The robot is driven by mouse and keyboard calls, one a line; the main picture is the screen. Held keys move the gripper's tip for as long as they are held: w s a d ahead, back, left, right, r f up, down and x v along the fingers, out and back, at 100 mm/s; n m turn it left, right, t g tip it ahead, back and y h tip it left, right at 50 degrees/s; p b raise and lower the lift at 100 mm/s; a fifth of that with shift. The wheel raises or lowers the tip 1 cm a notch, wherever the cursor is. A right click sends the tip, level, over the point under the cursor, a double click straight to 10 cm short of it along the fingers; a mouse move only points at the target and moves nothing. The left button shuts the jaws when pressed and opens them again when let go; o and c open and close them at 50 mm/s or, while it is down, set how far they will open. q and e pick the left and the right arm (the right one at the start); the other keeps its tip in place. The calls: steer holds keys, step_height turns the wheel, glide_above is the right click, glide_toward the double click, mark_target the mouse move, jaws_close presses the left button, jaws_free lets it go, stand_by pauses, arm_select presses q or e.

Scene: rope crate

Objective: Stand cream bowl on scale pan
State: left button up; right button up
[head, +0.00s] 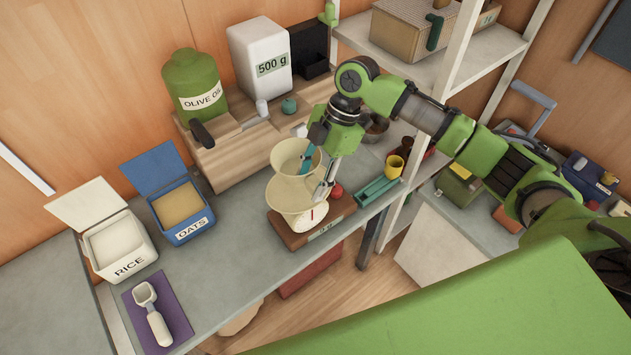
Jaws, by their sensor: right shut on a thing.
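The cream bowl (283,158) is upright in my right gripper, directly over or on the scale pan. My right gripper (317,172) is shut on the bowl's right rim, one finger inside and one outside. The cream scale pan (283,197) is a wide shallow dish on a scale with a white round dial (312,217), set on a brown wooden base. The bowl covers the back part of the pan. I cannot tell whether the bowl's bottom touches the pan. My left gripper is not in view.
Rice (127,256) and oats (188,226) bins stand open at left, with a scoop (152,315) in front. A wooden riser (232,157) stands behind. Counter between oats and scale is clear.

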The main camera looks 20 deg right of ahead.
steer(key=shift+w+d+r+n, duration=0.2)
steer(key=shift+d+n, duration=0.1)
steer(key=shift+d, duration=0.05)
steer(key=shift+a, duration=0.1)
steer(key=b, duration=0.3)
glide_above(309, 208)
steer(key=d, duration=0.2)
steer(key=shift+w+a+f, duration=0.1)
steer(key=shift+w+f, duration=0.05)
steer(key=shift+f, duration=1.35)
steer(key=shift+w+a+f, duration=0.1)
steer(key=shift+f, duration=1.4)
steer(key=shift+f, duration=0.55)
steer(key=o, duration=1.4)
steer(key=shift+o, duration=0.2)
